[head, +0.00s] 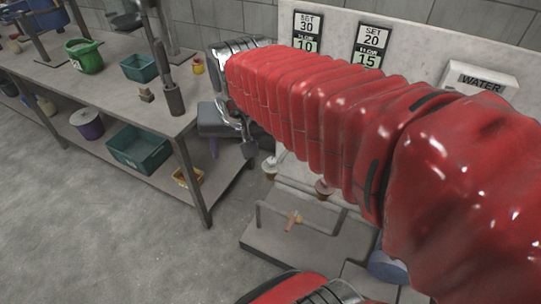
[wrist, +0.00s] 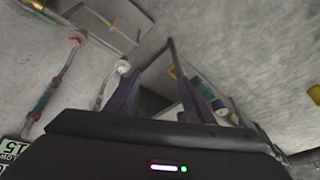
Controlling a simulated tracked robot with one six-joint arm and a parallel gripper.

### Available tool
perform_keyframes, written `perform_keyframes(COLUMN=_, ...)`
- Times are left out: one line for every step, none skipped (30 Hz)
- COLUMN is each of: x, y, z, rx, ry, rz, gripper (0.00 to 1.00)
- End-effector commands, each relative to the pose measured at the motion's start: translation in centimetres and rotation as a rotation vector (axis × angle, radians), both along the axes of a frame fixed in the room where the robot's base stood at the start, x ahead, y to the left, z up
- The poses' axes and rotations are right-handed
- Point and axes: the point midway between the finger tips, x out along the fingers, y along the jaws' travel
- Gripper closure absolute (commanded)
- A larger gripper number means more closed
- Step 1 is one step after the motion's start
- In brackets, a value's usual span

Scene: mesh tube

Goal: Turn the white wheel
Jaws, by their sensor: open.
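The small white wheel (head: 270,167) shows in the head view beside the sign board, just past my red-sleeved arm. In the wrist view a white round knob on a pipe (wrist: 122,66) appears to be the same wheel, close to the left finger's tip. My gripper (wrist: 158,74) is open, with two purple-grey fingers spread apart and nothing between them. In the head view my gripper's end (head: 247,148) hangs just left of the wheel, mostly behind the wrist. I cannot tell whether a finger touches the wheel.
A red-brown wheel (head: 323,188) sits right of the white one; it also shows in the wrist view (wrist: 78,37). A grey platform (head: 300,238) with a rail lies below. A workbench (head: 120,95) with bins stands left. Signs (head: 307,32) read SET and FLOW. Floor is open front left.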

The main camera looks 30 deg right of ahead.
Motion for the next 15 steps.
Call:
perform_keyframes(x=1.1, y=-0.6, z=-0.2, rx=0.013, ry=0.014, rz=-0.044, gripper=0.51)
perform_keyframes(x=1.7, y=-1.0, z=-0.3, rx=0.021, ry=0.021, rz=-0.07, gripper=0.51)
perform_keyframes(x=2.5, y=-1.4, z=-0.4, rx=0.032, ry=0.029, rz=-0.105, gripper=0.51)
perform_keyframes(x=3.1, y=-1.7, z=-0.5, rx=0.04, ry=0.036, rz=-0.13, gripper=0.51)
perform_keyframes(x=3.6, y=-2.1, z=-0.6, rx=0.047, ry=0.043, rz=-0.156, gripper=0.51)
perform_keyframes(x=4.4, y=-2.6, z=-0.8, rx=0.058, ry=0.05, rz=-0.191, gripper=0.51)
perform_keyframes(x=5.0, y=-2.9, z=-1.0, rx=0.065, ry=0.057, rz=-0.218, gripper=0.51)
perform_keyframes(x=5.6, y=-3.3, z=-1.2, rx=0.072, ry=0.063, rz=-0.243, gripper=0.51)
perform_keyframes(x=6.3, y=-3.8, z=-1.5, rx=0.082, ry=0.072, rz=-0.279, gripper=0.51)
perform_keyframes(x=6.9, y=-4.2, z=-1.6, rx=0.09, ry=0.077, rz=-0.305, gripper=0.51)
perform_keyframes(x=7.4, y=-4.6, z=-1.9, rx=0.096, ry=0.083, rz=-0.331, gripper=0.51)
perform_keyframes(x=8.2, y=-5.2, z=-2.3, rx=0.106, ry=0.093, rz=-0.366, gripper=0.51)
perform_keyframes(x=8.7, y=-5.6, z=-2.5, rx=0.113, ry=0.098, rz=-0.394, gripper=0.51)
perform_keyframes(x=9.3, y=-6.0, z=-2.8, rx=0.12, ry=0.103, rz=-0.42, gripper=0.51)
perform_keyframes(x=10.0, y=-6.6, z=-3.2, rx=0.129, ry=0.111, rz=-0.455, gripper=0.51)
